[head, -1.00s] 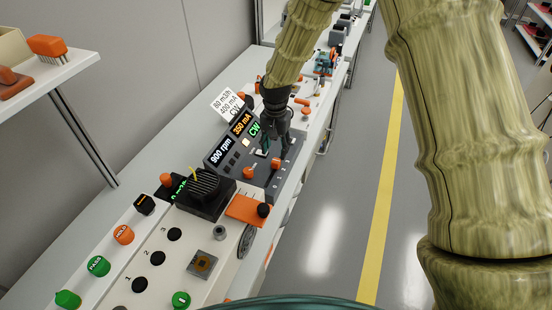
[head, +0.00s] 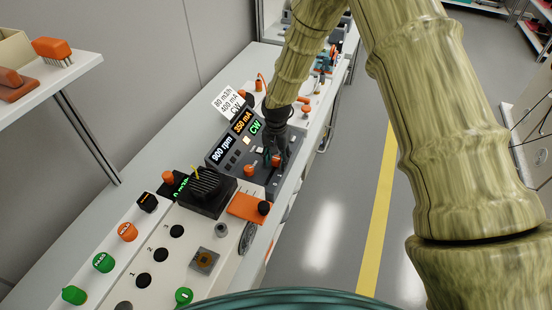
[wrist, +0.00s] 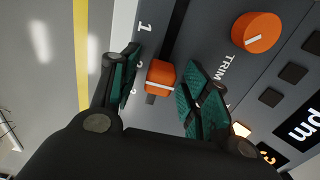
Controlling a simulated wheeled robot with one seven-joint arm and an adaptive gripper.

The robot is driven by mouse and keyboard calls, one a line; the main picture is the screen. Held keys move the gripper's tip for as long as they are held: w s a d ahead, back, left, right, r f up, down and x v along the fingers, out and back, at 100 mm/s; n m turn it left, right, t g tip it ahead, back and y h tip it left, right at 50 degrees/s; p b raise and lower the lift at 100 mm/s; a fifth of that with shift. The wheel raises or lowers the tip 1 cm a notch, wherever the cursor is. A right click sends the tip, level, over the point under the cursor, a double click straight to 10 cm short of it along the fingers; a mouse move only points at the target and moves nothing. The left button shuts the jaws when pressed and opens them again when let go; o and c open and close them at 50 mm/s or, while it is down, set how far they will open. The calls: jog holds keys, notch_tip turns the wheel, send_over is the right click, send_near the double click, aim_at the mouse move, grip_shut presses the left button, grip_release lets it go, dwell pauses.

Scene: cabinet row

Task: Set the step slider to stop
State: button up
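The step slider's orange knob (wrist: 160,78) with a white line sits in a dark slot (wrist: 176,28) on the grey control panel (wrist: 215,65). The numeral 1 is printed beside the slot; lower numerals are partly hidden by a finger. I see no stop label. My gripper (wrist: 165,90) is open, with a green-padded finger on each side of the knob. The right finger looks very close to it; contact cannot be told. In the head view my gripper (head: 271,157) reaches down over the panel and the knob (head: 276,161) shows between its fingers.
An orange TRIM dial (wrist: 257,32) is close to the right finger. The panel's display (head: 240,137) shows 900 rpm, 350 mA and CW. A black ribbed block (head: 205,190) and an orange plate (head: 245,206) stand nearer. The aisle floor (head: 330,230) is clear.

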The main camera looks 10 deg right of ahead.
aim_at(267, 183)
grip_shut()
jog(key=shift+s+a, duration=0.8)
jog(key=shift+s, duration=0.35)
jog(key=shift+s+a, duration=0.75)
jog(key=shift+s, duration=0.4)
jog(key=shift+s+a, duration=0.8)
jog(key=shift+s, duration=0.35)
jog(key=shift+o, duration=0.2)
grip_release()
notch_tip(267, 183, up, 12)
